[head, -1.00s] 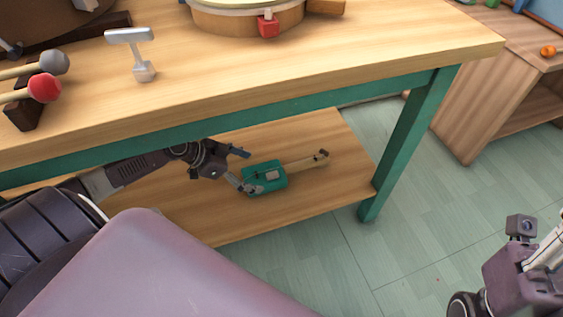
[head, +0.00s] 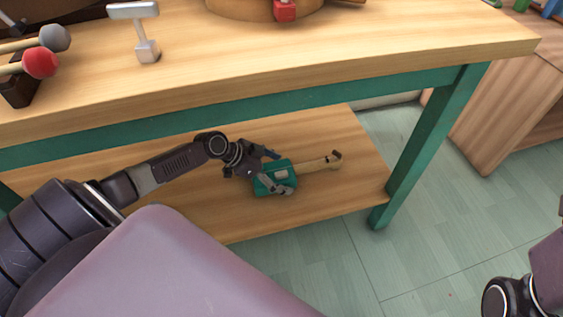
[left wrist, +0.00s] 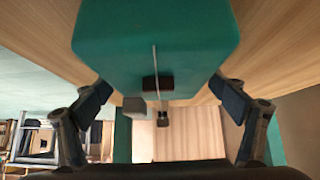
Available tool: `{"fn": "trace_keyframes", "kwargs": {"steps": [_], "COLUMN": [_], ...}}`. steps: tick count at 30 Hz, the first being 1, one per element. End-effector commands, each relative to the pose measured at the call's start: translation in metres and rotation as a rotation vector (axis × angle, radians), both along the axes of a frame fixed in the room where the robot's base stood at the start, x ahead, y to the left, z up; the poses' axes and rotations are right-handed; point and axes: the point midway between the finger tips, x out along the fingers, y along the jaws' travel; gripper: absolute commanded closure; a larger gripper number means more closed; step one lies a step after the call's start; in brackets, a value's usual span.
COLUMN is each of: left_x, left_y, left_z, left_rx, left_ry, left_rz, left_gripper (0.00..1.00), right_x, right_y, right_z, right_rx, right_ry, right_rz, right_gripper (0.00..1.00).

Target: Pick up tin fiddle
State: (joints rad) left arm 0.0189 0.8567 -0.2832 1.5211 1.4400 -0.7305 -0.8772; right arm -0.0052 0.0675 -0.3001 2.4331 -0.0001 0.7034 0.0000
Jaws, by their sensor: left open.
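The tin fiddle has a teal box body (head: 272,180) and a pale wooden neck (head: 318,164). It lies on the lower wooden shelf under the workbench, its neck pointing right. My left gripper (head: 277,172) is open, with its fingers around the teal body in the head view. In the left wrist view the teal body (left wrist: 155,40) fills the upper middle, and the fingers of my left gripper (left wrist: 165,102) stand apart on either side of it. I cannot tell whether they touch it. My right gripper is out of view; only part of my right arm shows at the lower right.
The workbench top (head: 300,55) overhangs the lower shelf (head: 215,212), and a green leg (head: 430,140) stands to the right of the fiddle. Mallets (head: 40,62) and a metal T-shaped piece (head: 146,45) are on top. A wooden cabinet (head: 500,120) stands at the right.

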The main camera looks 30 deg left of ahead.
Motion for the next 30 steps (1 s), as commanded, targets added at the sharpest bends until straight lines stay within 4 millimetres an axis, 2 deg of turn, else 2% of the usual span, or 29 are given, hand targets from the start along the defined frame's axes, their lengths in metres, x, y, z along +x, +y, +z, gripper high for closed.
{"fn": "trace_keyframes", "kwargs": {"steps": [2,15,24,30], "left_x": [0.0,0.0,0.001,0.001], "left_y": [0.0,0.0,0.0,0.0], "left_z": [0.0,0.0,0.003,0.015], "left_rx": [0.0,0.001,0.0,0.0], "left_ry": [0.0,0.0,-0.002,-0.004], "left_rz": [0.0,-0.001,0.0,-0.001], "left_gripper": [0.15,0.64,0.65,0.65], "right_x": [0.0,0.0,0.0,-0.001], "right_y": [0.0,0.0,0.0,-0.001], "right_z": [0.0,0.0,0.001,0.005], "right_rx": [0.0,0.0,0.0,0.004], "right_ry": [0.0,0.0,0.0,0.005], "right_rz": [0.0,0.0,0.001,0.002], "right_gripper": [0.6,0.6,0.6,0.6]}}
